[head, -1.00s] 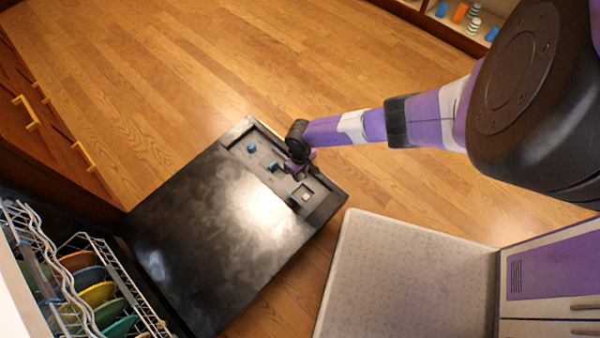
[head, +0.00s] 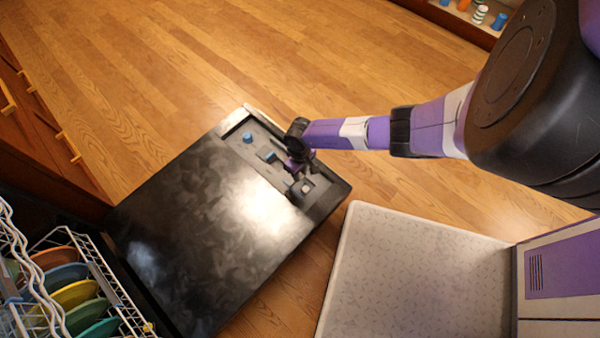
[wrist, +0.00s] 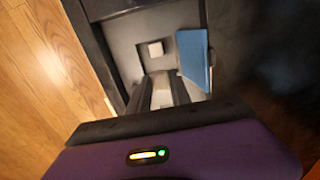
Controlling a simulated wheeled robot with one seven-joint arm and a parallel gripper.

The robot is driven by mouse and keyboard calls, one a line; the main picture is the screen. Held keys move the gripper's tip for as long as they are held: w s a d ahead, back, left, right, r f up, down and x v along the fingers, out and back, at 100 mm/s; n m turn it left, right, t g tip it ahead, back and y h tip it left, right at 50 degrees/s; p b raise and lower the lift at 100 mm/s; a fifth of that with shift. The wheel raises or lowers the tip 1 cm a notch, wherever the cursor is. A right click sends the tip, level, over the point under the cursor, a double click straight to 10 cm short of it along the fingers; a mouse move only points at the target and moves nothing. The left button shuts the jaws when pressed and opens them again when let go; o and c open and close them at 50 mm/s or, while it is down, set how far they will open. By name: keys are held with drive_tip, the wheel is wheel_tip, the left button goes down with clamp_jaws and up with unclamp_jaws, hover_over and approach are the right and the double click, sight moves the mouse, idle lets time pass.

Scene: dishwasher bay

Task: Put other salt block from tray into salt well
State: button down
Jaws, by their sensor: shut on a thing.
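The open dishwasher door (head: 190,225) lies flat, with a dark strip of compartments along its far edge. A small white salt block (wrist: 155,48) lies in a pale recess, the likely salt well (wrist: 127,45), in the wrist view; it shows as a pale spot in the head view (head: 306,188). A blue flap-like piece (wrist: 195,60) stands at the recess's right side. My gripper (wrist: 160,92) points down at the near side of this recess. It is shut on a pale block, partly seen between the dark fingers. I cannot tell whether it touches the recess. The tray is not clearly identifiable.
A blue knob (head: 247,138) and another blue piece (head: 270,157) sit on the strip, left of my gripper. A rack with colourful plates (head: 75,293) is at lower left. A pale speckled counter (head: 410,270) is at right.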

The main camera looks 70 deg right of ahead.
sight(300, 185)
drive_tip(key=shift+f+b, duration=1.9)
drive_tip(key=shift+f, duration=1.2)
drive_tip(key=shift+f+b, duration=0.4)
drive_tip(key=shift+f, duration=0.2)
drive_tip(key=c, duration=1.1)
unclamp_jaws()
drive_tip(key=shift+r, duration=0.1)
drive_tip(key=shift+r+p, duration=3.4)
drive_tip(key=shift+p, duration=0.45)
